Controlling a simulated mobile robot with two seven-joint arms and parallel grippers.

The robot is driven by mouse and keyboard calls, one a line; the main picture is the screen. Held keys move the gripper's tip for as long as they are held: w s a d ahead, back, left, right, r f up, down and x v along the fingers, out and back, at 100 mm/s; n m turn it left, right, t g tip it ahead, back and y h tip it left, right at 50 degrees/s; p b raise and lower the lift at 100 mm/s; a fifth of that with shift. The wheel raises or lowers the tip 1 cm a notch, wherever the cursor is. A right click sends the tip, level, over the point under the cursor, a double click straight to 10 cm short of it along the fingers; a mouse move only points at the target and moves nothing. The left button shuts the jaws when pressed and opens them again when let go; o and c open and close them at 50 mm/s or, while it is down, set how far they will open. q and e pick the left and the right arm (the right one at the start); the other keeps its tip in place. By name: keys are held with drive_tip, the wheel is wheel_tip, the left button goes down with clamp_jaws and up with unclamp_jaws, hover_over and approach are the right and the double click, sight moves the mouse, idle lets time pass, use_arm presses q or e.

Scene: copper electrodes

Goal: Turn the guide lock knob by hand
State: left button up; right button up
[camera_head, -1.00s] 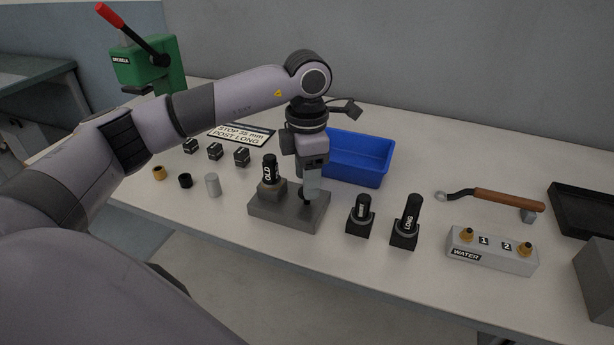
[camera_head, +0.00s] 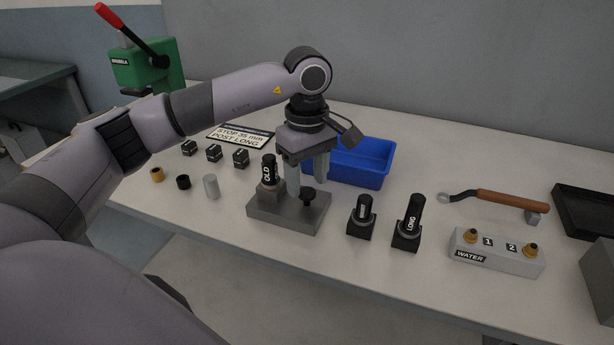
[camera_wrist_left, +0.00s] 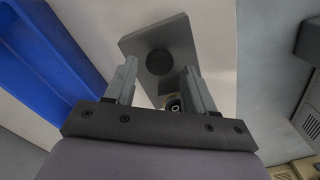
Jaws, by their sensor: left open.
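The black knob (camera_head: 308,194) stands on the right part of a grey fixture block (camera_head: 262,213) near the table's front. A black electrode marked OLD (camera_head: 268,170) stands upright in the same block, left of the knob. My left gripper (camera_head: 307,187) points down over the block and is open, with one finger on the left of the knob and one behind it. In the left wrist view the round knob (camera_wrist_left: 160,62) shows between the fingertips (camera_wrist_left: 160,70), with a gap on both sides. I cannot tell the knob's turn angle. My right gripper is not in view.
A blue bin (camera_head: 365,163) stands close behind the gripper. Two black electrodes in holders, one marked LONG (camera_head: 412,215), stand to the right. Further right are a WATER block (camera_head: 497,252) and a wooden-handled wrench (camera_head: 500,198). Several small parts lie left of the fixture.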

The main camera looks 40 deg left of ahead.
use_arm(q)
drive_tip(key=shift+m, duration=0.9)
drive_tip(key=shift+f, duration=0.1)
drive_tip(key=shift+f+b, duration=0.75)
drive_tip(key=shift+f, duration=0.15)
drive_tip(key=c, duration=0.8)
